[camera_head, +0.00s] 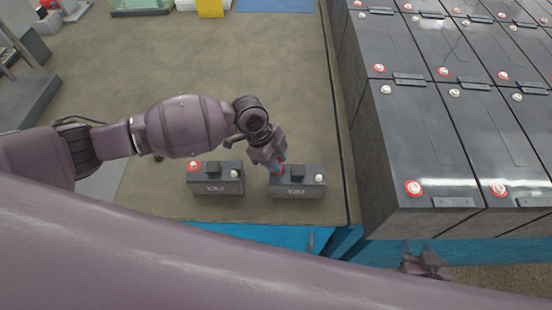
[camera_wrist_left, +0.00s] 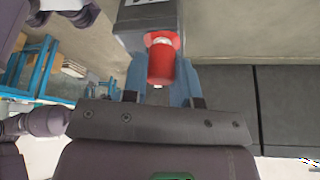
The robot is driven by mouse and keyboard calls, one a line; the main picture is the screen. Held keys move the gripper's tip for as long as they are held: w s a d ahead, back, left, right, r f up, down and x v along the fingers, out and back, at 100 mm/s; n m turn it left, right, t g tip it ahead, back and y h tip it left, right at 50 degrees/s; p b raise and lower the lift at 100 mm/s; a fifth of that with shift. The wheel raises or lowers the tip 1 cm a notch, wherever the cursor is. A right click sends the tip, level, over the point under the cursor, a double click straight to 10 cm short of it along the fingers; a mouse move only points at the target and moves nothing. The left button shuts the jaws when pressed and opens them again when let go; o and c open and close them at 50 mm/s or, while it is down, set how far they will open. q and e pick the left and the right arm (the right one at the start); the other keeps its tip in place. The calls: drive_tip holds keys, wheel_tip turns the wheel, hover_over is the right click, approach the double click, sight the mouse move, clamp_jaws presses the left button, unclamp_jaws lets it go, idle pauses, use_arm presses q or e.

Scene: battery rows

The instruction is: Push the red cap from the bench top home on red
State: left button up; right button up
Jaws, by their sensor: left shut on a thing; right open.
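My left gripper (camera_head: 277,165) is shut on the red cap (camera_wrist_left: 160,66), held between its blue fingertips in the left wrist view. The cap is at the red-ringed terminal (camera_wrist_left: 161,39) of the right small black battery (camera_head: 298,188). Some of the pale terminal shows at the cap's far end; I cannot tell how far the cap is on. This battery's other terminal (camera_head: 319,177) is bare metal with no red ring. My right gripper (camera_head: 427,264) is open and empty, low at the right beside the blue bench front.
Another small black battery (camera_head: 216,184) stands just left, with a red-ringed terminal (camera_head: 194,166). Rows of large black batteries (camera_head: 425,150) fill the right side. The bench top (camera_head: 270,70) behind my left arm is mostly clear. A yellow object (camera_head: 210,8) stands at the back.

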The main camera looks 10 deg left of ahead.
use_arm(q)
drive_tip(key=shift+f, duration=0.15)
drive_tip(key=shift+f, duration=0.3)
idle(0.4)
drive_tip(key=o, duration=0.9)
drive_tip(key=shift+o, duration=0.3)
drive_tip(key=shift+o, duration=0.4)
